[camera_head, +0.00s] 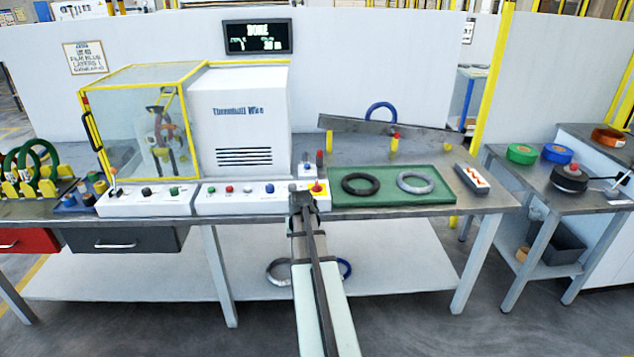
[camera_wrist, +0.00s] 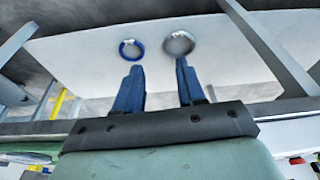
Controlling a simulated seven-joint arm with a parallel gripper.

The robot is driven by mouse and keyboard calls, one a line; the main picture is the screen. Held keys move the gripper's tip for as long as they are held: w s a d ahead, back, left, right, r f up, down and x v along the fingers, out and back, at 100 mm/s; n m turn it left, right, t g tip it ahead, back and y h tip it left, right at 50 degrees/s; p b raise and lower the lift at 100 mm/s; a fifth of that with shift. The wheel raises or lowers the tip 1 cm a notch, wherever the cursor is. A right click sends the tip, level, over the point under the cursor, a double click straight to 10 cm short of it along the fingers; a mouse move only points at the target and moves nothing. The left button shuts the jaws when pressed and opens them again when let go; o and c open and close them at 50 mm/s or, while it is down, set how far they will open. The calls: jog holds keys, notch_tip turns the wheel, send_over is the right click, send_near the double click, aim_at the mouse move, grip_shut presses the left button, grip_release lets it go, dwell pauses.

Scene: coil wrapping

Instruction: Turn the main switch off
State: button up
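A white control panel (camera_head: 240,200) runs along the bench front below the white machine (camera_head: 238,118). At its right end is a red knob on a yellow plate (camera_head: 318,187), which looks like the main switch; its set position is too small to read. My gripper (camera_head: 303,194) is at the panel's right end, just left of the yellow plate in the picture; I cannot tell whether they touch. In the wrist view my gripper (camera_wrist: 160,72) has its two blue fingers apart with nothing between them. The switch is not clearly seen there.
A green tray (camera_head: 395,203) with dark and grey rings lies right of the panel. A glazed yellow-framed enclosure (camera_head: 140,115) stands left of the machine. The lower shelf (camera_wrist: 240,48) holds a blue ring (camera_wrist: 131,50) and a grey ring (camera_wrist: 179,43).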

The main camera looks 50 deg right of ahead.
jog(key=w+d+r+m+t+h, duration=0.1)
jog(key=d+r, duration=0.5)
jog(key=r, duration=0.2)
jog(key=w+d+r+h, duration=0.1)
jog(key=d+r, duration=0.4)
jog(key=r, duration=0.3)
notch_tip(320, 180, up, 8)
send_over(317, 182)
jog(key=s+a, duration=0.4)
jog(key=shift+y, duration=0.4)
jog(key=x, duration=1.4)
jog(key=shift+s+a+f, duration=0.15)
jog(key=shift+f, duration=0.1)
jog(key=shift+c, duration=0.3)
grip_shut()
